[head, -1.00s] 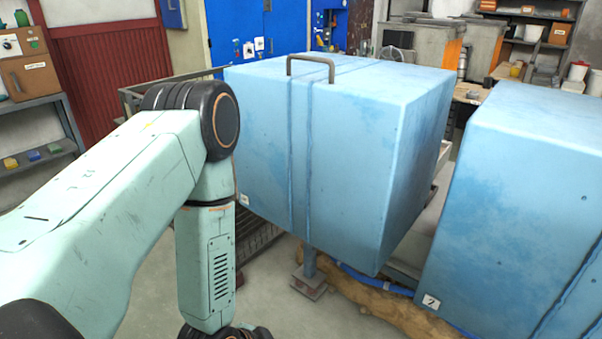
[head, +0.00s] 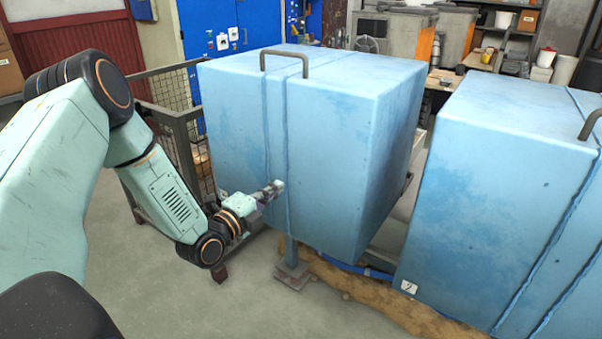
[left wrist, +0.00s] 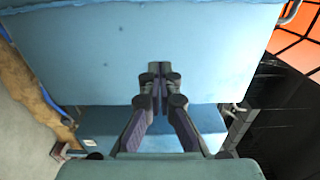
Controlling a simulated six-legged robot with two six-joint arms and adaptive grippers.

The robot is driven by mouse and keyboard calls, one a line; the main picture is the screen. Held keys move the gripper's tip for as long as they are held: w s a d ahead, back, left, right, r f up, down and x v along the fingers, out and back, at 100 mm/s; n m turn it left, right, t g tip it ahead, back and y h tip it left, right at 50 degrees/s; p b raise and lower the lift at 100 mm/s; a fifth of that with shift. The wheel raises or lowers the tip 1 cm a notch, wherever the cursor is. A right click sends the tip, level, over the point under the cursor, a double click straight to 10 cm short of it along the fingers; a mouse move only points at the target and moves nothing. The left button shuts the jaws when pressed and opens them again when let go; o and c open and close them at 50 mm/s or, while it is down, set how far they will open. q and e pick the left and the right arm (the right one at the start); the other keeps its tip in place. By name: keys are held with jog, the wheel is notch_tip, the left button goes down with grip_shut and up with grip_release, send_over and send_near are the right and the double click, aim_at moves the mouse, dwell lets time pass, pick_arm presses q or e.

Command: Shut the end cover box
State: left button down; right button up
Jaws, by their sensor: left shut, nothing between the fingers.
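A large blue box (head: 330,150) with a grey bar handle (head: 284,56) on top stands in the middle of the head view. A second blue box (head: 490,180) with a tag marked with a number stands at right. I cannot tell which is the end cover box. My left gripper (head: 277,187) is at the lower front of the middle box, its tip at or close to the face. In the left wrist view its fingers (left wrist: 160,72) are together and empty, in front of a blue panel (left wrist: 140,45). My right gripper is not in view.
A metal mesh crate (head: 175,100) stands behind my left arm. A post with a square foot (head: 291,273) is under the middle box. A brown strip (head: 400,308) and a blue hose (head: 350,267) lie on the floor. Floor at front left is clear.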

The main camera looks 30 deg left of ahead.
aim_at(307, 165)
pick_arm(q)
jog(key=w, duration=0.3)
jog(key=w+b, duration=0.1)
jog(key=w, duration=0.3)
jog(key=w+d+b, duration=0.1)
jog(key=w, duration=0.2)
jog(key=shift+w, duration=0.4)
jog(key=shift+a, duration=0.1)
jog(key=shift+w, duration=0.1)
